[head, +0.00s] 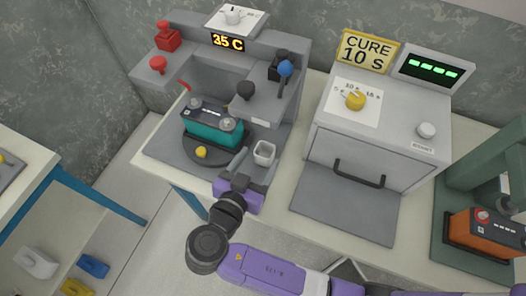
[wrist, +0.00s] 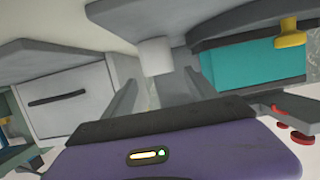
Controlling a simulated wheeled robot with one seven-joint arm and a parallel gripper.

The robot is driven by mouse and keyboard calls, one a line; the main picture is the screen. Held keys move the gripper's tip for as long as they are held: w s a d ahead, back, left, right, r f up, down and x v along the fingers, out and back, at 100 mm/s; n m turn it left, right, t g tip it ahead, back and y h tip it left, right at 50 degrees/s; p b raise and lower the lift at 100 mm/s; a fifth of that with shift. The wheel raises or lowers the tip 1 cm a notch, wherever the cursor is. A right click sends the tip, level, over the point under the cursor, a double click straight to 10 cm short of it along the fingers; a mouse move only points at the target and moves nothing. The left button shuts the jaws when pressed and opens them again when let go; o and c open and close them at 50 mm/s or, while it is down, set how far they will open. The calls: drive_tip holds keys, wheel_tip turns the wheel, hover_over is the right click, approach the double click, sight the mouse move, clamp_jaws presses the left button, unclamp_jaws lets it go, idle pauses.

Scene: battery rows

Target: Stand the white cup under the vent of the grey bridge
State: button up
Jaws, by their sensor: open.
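The small white cup (head: 264,153) stands upright on the grey base at the right front of the grey bridge (head: 266,104). The cup also shows in the wrist view (wrist: 154,57). My gripper (head: 254,164) is open in front of the cup. In the wrist view its two fingers (wrist: 158,88) point at the cup, which sits at or just beyond their tips. I cannot tell whether they touch it.
A teal battery (head: 214,131) stands on a dark round plate left of the cup, with a yellow knob (head: 201,152) in front. A grey curing box (head: 372,145) stands to the right. An orange battery (head: 486,232) sits in a green frame at far right.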

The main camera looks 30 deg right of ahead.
drive_tip(key=b+v, duration=0.1)
drive_tip(key=v, duration=0.6)
drive_tip(key=shift+a, duration=0.1)
idle(0.4)
drive_tip(key=w+a+n+t+y, duration=0.3)
drive_tip(key=w+a+n+y, duration=0.1)
drive_tip(key=w+a+n, duration=0.15)
drive_tip(key=s+a+f+n+t+y, duration=0.2)
drive_tip(key=a+f+n+y, duration=0.25)
drive_tip(key=n+y, duration=0.45)
drive_tip(key=s+d+r+m, duration=0.1)
drive_tip(key=s+d+r, duration=0.2)
drive_tip(key=s+d, duration=0.3)
drive_tip(key=s+d+r+m, duration=0.1)
drive_tip(key=s+d+r, duration=0.2)
drive_tip(key=s+d, duration=0.4)
drive_tip(key=s+d+r+m+t+h, duration=0.1)
drive_tip(key=s+d+r, duration=0.2)
drive_tip(key=s+d, duration=0.3)
drive_tip(key=shift+s+d+r+m, duration=0.15)
drive_tip(key=shift+s+r+m, duration=0.2)
drive_tip(key=shift+s, duration=2.55)
